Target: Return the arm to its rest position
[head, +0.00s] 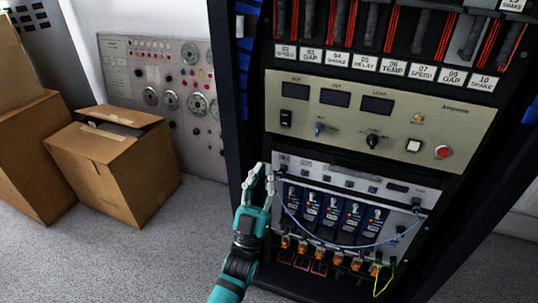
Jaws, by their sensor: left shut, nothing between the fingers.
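My left gripper (262,182) is in front of the left edge of the equipment rack (254,100), beside the lower module (350,178). Its fingers point up and are shut with nothing between them. My teal left forearm comes up from the bottom of the head view. I cannot tell whether the fingertips touch the rack. My right gripper is not in the head view.
The rack's beige panel (390,110) has displays, knobs and a red button (443,152). A blue cable (340,244) hangs across the lower module near my gripper. Cardboard boxes (115,165) and a grey control cabinet (165,75) stand left. Floor (180,245) is clear at lower left.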

